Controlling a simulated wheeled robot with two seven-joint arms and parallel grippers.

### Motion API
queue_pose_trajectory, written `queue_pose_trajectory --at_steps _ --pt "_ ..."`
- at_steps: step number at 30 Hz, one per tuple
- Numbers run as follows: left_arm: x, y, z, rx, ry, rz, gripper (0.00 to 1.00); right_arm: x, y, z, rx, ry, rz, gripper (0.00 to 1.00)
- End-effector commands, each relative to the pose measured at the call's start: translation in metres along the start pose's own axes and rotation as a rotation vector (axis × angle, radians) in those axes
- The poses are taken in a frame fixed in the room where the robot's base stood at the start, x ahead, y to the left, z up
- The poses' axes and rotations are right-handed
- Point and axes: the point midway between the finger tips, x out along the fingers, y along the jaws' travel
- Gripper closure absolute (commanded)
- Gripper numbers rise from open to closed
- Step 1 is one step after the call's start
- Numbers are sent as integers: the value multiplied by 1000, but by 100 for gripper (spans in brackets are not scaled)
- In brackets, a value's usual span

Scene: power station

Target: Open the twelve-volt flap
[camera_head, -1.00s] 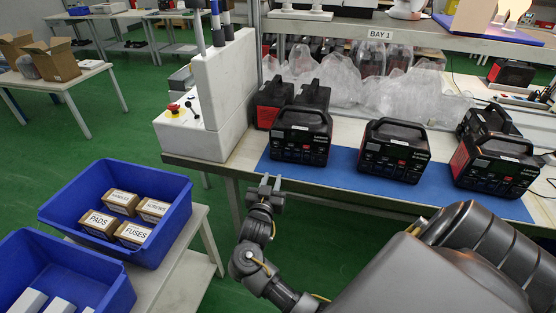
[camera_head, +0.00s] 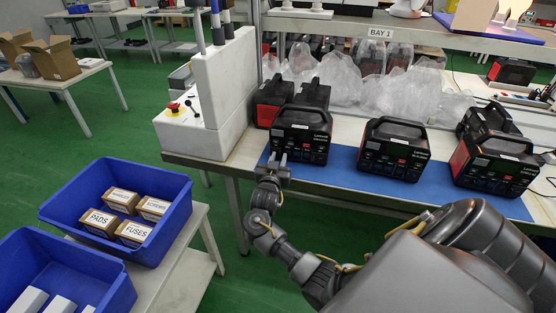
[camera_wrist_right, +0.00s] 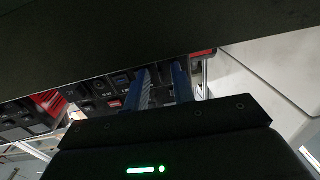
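My right gripper (camera_head: 273,160) is in front of the left part of the nearest black power station (camera_head: 302,135), over the front edge of the blue mat. In the right wrist view its two blue fingers (camera_wrist_right: 162,76) stand apart with nothing clearly held between them. The fingertips are close to a dark front panel (camera_wrist_right: 122,84) with ports, buttons and a small red patch. I cannot tell which cover is the twelve-volt flap, or whether the fingers touch the panel. My left gripper is not in view.
More power stations stand on the blue mat (camera_head: 343,166) to the right, including a middle one (camera_head: 394,148). A white control box (camera_head: 215,110) with a red button stands left. Clear bags (camera_head: 350,85) lie behind. Blue bins (camera_head: 165,225) are at lower left.

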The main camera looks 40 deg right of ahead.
Motion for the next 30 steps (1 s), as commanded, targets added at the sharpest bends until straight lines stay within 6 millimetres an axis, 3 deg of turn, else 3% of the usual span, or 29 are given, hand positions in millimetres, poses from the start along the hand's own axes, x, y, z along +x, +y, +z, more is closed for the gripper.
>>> queue_pose_trajectory --at_steps 1,6,17,30 --pt "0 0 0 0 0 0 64 0 0 0 0 0 0 82" --pt "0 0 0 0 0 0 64 0 0 0 0 0 0 100" --pt "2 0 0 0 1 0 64 -2 -2 1 3 -2 19 100" --pt "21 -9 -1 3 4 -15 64 -8 -10 3 4 -3 202 100"
